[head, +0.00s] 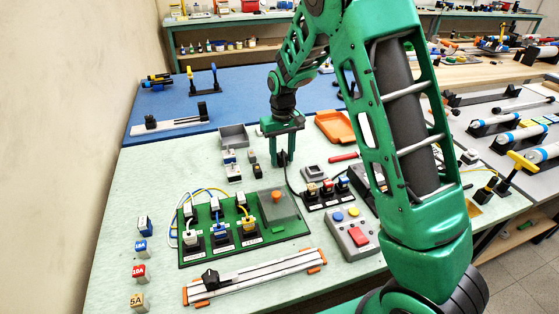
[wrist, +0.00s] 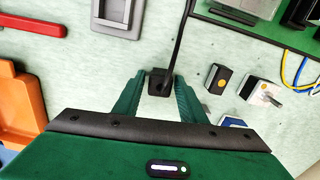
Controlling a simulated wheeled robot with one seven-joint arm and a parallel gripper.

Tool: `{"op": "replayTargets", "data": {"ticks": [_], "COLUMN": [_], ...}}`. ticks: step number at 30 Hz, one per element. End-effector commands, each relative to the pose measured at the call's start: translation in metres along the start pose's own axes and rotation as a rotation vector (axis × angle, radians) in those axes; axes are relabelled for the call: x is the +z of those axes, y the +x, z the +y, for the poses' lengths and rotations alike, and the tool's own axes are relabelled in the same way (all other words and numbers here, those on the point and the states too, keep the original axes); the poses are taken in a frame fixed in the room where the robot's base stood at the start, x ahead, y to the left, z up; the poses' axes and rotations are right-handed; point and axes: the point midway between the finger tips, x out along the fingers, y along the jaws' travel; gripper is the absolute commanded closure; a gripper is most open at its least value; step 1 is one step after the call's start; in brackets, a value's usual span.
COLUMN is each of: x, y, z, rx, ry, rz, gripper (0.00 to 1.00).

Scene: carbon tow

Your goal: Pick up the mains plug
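The mains plug is a small black block with a dark cable; it shows in the wrist view (wrist: 159,83) between my fingertips. The cable runs up from it in that view. My gripper (wrist: 160,88) is open, with one green finger on each side of the plug and a narrow gap visible beside it. In the head view, my gripper (head: 285,157) points down at the pale green bench, and the dark plug (head: 283,157) shows between the fingers, partly hidden. I cannot tell whether the plug rests on the bench.
A green board with wired plugs (head: 244,228) stands in front of the gripper. A black socket strip (head: 329,193) lies to the right. A grey tray (head: 234,137) and small blocks (wrist: 217,78) are close by. An orange tray (head: 335,127) and red bar (head: 345,157) lie at the right.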

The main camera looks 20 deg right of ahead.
Motion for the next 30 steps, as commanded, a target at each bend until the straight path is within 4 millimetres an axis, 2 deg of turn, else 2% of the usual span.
{"op": "replayTargets", "data": {"ticks": [1, 3, 4, 17, 20, 25, 30], "x": [0.0, 0.0, 0.0, -0.001, -0.001, -0.001, 0.031], "y": [0.0, 0.0, 0.0, -0.007, -0.015, -0.044, -0.061], "z": [0.0, 0.0, 0.0, 0.0, 0.0, 0.0, -0.01], "rx": [0.0, 0.0, 0.0, 0.0, 0.0, -0.001, -0.002], "ry": [0.0, 0.0, 0.0, 0.0, 0.0, 0.001, -0.001], "rz": [0.0, 0.0, 0.0, 0.002, 0.002, 0.005, 0.003], "gripper": [0.75, 0.92, 0.96, 0.96, 0.96, 0.96, 0.96]}}
